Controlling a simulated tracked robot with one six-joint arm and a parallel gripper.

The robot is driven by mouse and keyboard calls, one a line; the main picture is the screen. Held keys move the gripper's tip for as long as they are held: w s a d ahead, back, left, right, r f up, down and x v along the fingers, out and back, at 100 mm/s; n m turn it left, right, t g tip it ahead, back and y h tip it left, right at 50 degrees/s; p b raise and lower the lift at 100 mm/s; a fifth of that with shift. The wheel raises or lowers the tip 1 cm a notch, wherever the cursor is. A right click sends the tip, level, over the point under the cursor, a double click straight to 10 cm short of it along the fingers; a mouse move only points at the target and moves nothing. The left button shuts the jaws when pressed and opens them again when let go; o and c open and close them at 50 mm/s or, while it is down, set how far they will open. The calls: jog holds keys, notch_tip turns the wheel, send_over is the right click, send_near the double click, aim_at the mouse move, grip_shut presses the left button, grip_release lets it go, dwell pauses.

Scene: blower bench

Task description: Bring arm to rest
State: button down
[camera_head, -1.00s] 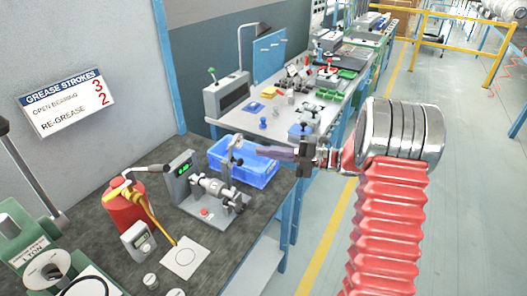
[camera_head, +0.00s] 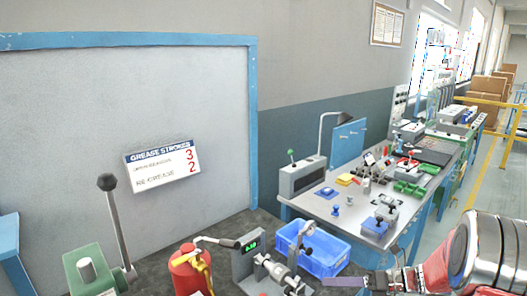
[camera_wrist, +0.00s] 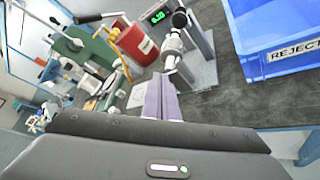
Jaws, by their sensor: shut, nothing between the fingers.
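My gripper (camera_head: 345,282) shows at the bottom right of the head view, on my red, ribbed arm. In the wrist view my gripper (camera_wrist: 165,98) has its two purple-grey fingers together with nothing between them. The fingers point toward the bearing test fixture (camera_wrist: 175,48), which has a green digital display. In the head view the fixture (camera_head: 265,265) stands left of the gripper. The fingertips look apart from the fixture, though the exact gap cannot be told.
A blue bin (camera_head: 318,256) marked REJECT (camera_wrist: 292,52) is beside the fixture. A red grease can (camera_head: 190,268) and a green press (camera_head: 95,268) stand to the left. A further bench (camera_head: 340,215) carries small parts. A grease strokes sign (camera_head: 162,166) is on the wall.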

jog(key=s+a+n+g+h, duration=0.2)
jog(key=s+n+g+h, duration=0.45)
jog(key=s+n, duration=1.15)
jog(key=s+a+r+n+t+h, duration=0.2)
jog(key=s+r+n+t+h, duration=0.5)
jog(key=r+n, duration=0.6)
jog(key=shift+s+n, duration=0.4)
jog(key=shift+s, duration=0.15)
